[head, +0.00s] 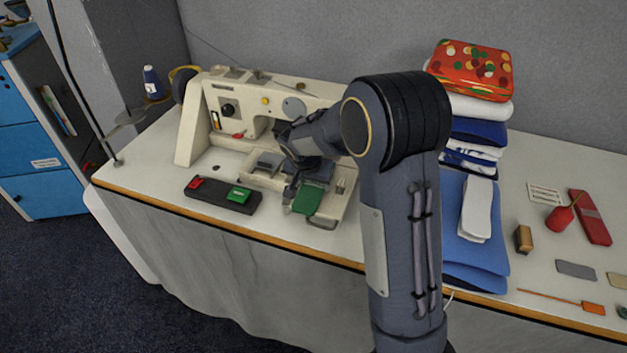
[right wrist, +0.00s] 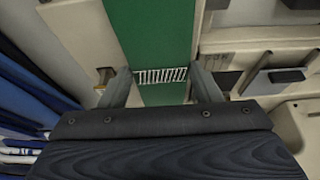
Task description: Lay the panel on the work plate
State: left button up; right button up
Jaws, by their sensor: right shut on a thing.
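The panel (head: 308,200) is a flat green strip at the front of the cream sewing machine. In the right wrist view the panel (right wrist: 153,30) runs up between the two fingers, with a band of white stitches across it. My right gripper (head: 294,186) is shut on it. The work plate (head: 343,194) looks to be the cream machine bed beneath and beside the panel. I cannot tell whether the panel touches it. My forearm hides part of the machine. My left gripper is not in view.
The cream sewing machine (head: 195,130) stands behind the gripper. A dark pedal box (head: 215,199) with red and green buttons lies to its left. Folded cloths (head: 480,133) with a red patterned tin (head: 470,70) on top stand right. Small tools lie at far right.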

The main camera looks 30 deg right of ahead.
jog(key=shift+f, duration=0.1)
jog(key=o, duration=1)
